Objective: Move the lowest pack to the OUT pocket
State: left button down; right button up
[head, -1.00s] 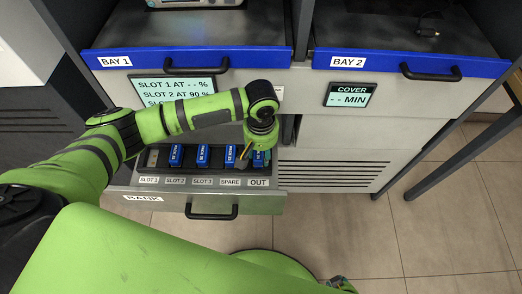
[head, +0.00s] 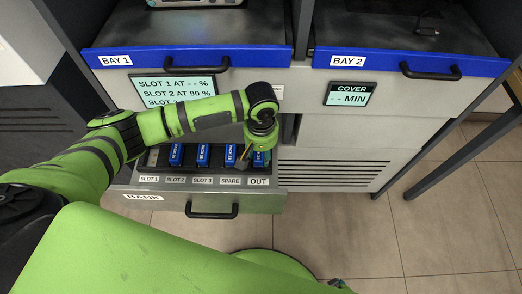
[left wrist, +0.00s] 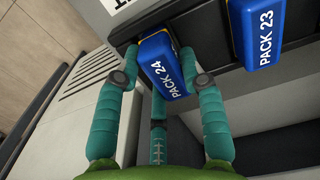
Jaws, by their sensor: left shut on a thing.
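My left gripper (head: 255,157) is over the OUT end of the open bank drawer (head: 268,202). In the left wrist view its fingers (left wrist: 159,58) are shut on a blue pack marked PACK 24 (left wrist: 165,68), one on each side. The pack is at the OUT pocket; how deep it sits is hidden. Blue packs stand at SLOT 2 (head: 176,155), SLOT 3 (head: 203,155) and SPARE (head: 230,155). PACK 23 (left wrist: 257,30) is beside the held pack in the wrist view. SLOT 1 (head: 152,158) looks empty. My right gripper is not in view.
A screen (head: 172,90) reads SLOT 1 AT -- % and SLOT 2 AT 90 %; its lower line is partly covered by my arm. A COVER display (head: 351,94) reads -- MIN. BAY 1 (head: 180,60) and BAY 2 (head: 410,63) trays are above. Floor is clear at right.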

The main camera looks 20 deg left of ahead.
pick_arm(q)
jog(key=shift+s+f, duration=0.2)
jog(key=shift+f, duration=0.2)
jog(key=shift+s+f, duration=0.15)
jog(key=shift+f, duration=0.1)
jog(key=c, duration=0.7)
grip_release()
jog(key=shift+f, duration=0.1)
jog(key=shift+o, duration=0.2)
jog(key=shift+f, duration=0.1)
notch_tip(320, 180, up, 13)
jog(key=shift+w+f, duration=0.2)
jog(key=shift+w, duration=0.1)
